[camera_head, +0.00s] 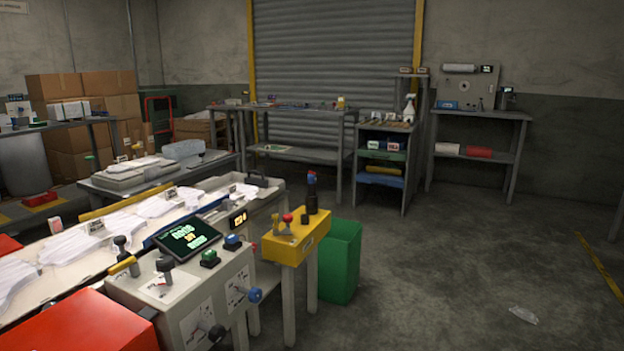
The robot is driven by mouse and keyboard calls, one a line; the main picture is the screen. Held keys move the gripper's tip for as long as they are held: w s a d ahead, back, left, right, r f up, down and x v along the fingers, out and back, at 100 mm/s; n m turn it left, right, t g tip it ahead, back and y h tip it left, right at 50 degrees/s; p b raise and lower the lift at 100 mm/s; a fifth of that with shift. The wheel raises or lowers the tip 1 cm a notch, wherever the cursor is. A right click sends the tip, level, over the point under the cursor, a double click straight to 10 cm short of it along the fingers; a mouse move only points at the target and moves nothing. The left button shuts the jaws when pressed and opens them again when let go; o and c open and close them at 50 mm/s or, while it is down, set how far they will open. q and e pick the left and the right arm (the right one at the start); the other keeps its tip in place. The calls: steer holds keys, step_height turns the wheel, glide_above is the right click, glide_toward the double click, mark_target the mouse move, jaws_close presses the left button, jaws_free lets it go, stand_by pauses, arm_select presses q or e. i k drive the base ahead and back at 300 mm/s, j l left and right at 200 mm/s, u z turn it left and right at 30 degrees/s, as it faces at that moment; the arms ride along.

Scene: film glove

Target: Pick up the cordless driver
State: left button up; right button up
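I cannot make out a cordless driver for certain. A dark upright object (312,197) with a blue and red top stands at the back of the small yellow stand (285,251), in the middle of the view; it is too small to identify. Several small tools (300,104) lie on the long back bench (285,110) before the shutter, also too small to name. Neither of my grippers shows in the head view.
A machine with a screen (187,234), levers and buttons fills the lower left. A green bin (340,262) stands beside the yellow stand. A tool cart (382,160) and a wall bench (480,114) are behind. The floor at right is mostly clear, with clear film (523,314).

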mark_target(311, 178)
steer(key=i+z, duration=0.45)
steer(key=i, duration=0.55)
